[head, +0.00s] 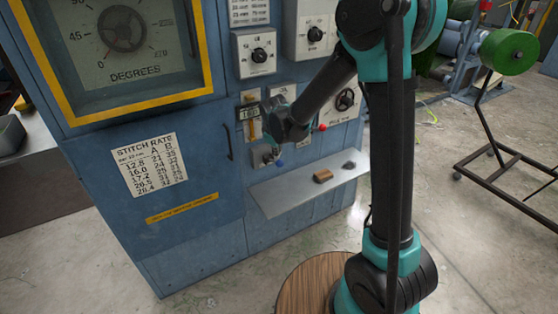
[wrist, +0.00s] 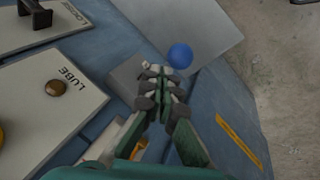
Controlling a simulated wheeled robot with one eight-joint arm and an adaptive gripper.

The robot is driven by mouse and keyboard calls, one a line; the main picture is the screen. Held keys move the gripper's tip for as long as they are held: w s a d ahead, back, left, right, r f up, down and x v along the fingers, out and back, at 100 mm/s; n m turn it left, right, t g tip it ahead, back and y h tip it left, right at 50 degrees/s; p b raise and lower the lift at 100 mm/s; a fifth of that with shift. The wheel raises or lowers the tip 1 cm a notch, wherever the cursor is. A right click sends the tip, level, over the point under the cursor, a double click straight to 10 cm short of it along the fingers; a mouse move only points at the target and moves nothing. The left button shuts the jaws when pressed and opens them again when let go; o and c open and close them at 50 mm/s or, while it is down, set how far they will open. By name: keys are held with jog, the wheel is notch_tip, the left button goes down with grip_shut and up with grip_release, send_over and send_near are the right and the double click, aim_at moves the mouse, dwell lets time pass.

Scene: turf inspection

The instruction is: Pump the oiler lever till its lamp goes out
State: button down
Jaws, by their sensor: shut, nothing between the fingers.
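The oiler lever's blue ball knob (wrist: 180,56) shows in the wrist view just beyond and right of my fingertips; it also shows in the head view (head: 280,163). The grey block (wrist: 129,76) beside the fingers looks like the lever's mount, but I cannot be sure. My gripper (wrist: 160,76) is shut and empty, its tips close to the knob; I cannot tell if they touch. In the head view my gripper (head: 268,154) is small at the cabinet front, partly hidden by my wrist. The LUBE plate (wrist: 40,115) carries a round brown-amber lamp (wrist: 57,88), which looks dull.
A grey shelf (head: 285,195) juts out below, holding a brown block (head: 323,175) and a dark lump (head: 349,165). A red knob (head: 323,127) sits to the right. A plate with a black handle (wrist: 40,15) is near the LUBE plate. The floor (head: 440,240) in front is mostly open.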

aim_at(274, 161)
jog(key=shift+w+r, duration=0.1)
jog(key=shift+r, duration=0.25)
jog(key=r, duration=0.1)
jog(key=w+a+r, duration=0.1)
jog(key=r, duration=0.2)
jog(key=shift+w+a+r, duration=0.15)
jog(key=shift+w+r, duration=0.1)
jog(key=shift+w, duration=0.15)
dwell(0.8)
jog(key=s+d+f+m, duration=0.1)
jog(key=s+d+m, duration=0.3)
jog(key=s+d, duration=0.6)
jog(key=s+d+f+m, duration=0.1)
jog(key=s+d+m, duration=0.5)
jog(key=d, duration=0.6)
jog(key=s+d+f+m, duration=0.1)
jog(key=s+d, duration=0.1)
jog(key=s, duration=0.3)
jog(key=s+d+f+m, duration=0.1)
jog(key=s+d+f, duration=0.1)
jog(key=s, duration=0.4)
jog(key=shift+s+d+f+m, duration=0.2)
jog(key=shift+f+m, duration=0.05)
jog(key=shift+m, duration=0.15)
